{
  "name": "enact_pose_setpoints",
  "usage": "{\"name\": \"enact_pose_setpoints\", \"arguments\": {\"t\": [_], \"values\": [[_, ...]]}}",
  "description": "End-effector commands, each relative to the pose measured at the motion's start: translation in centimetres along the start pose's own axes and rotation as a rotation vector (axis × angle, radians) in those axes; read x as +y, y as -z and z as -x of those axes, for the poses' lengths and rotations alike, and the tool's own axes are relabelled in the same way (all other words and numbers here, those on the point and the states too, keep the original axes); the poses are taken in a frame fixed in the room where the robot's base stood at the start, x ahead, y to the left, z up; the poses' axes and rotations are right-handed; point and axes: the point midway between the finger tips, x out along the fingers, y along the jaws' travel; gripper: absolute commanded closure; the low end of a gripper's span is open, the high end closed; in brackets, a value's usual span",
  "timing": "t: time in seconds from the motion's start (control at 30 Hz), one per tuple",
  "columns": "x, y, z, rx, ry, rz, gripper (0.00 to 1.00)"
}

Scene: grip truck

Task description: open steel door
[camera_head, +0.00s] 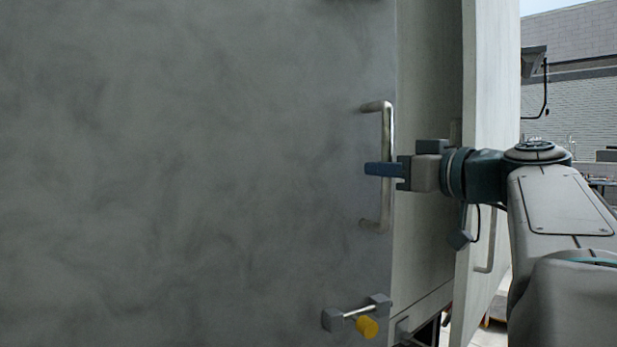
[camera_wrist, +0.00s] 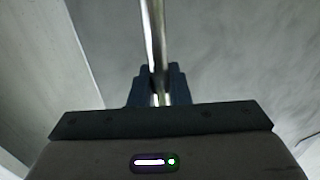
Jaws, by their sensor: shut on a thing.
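The grey steel door (camera_head: 190,170) fills the left and middle of the head view. A metal bar handle (camera_head: 387,130) stands upright near its right edge. My gripper (camera_head: 382,170) reaches in from the right and is shut on the handle at about mid-height. In the wrist view the handle (camera_wrist: 153,35) runs upward from between the dark fingers of my gripper (camera_wrist: 158,88), with the door (camera_wrist: 230,50) behind it. The fingers hide a short part of the handle.
A latch with a yellow knob (camera_head: 367,327) sits low on the door near its right edge. A pale panel (camera_head: 487,120) with its own handle (camera_head: 491,245) stands to the right, close to my arm. A brick building (camera_head: 580,95) shows at the far right.

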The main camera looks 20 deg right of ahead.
Motion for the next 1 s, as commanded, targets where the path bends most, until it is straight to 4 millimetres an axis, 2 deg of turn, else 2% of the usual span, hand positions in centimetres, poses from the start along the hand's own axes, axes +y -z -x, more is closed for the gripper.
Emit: {"name": "enact_pose_setpoints", "arguments": {"t": [0.2, 0.63, 1.0], "values": [[-0.6, -0.2, 1.6, -0.002, 0.004, 0.0, 1.0], [-0.8, -0.2, 2.2, -0.002, 0.004, 0.0, 1.0], [-2.2, -0.2, 5.6, -0.001, 0.005, 0.002, 1.0]]}}
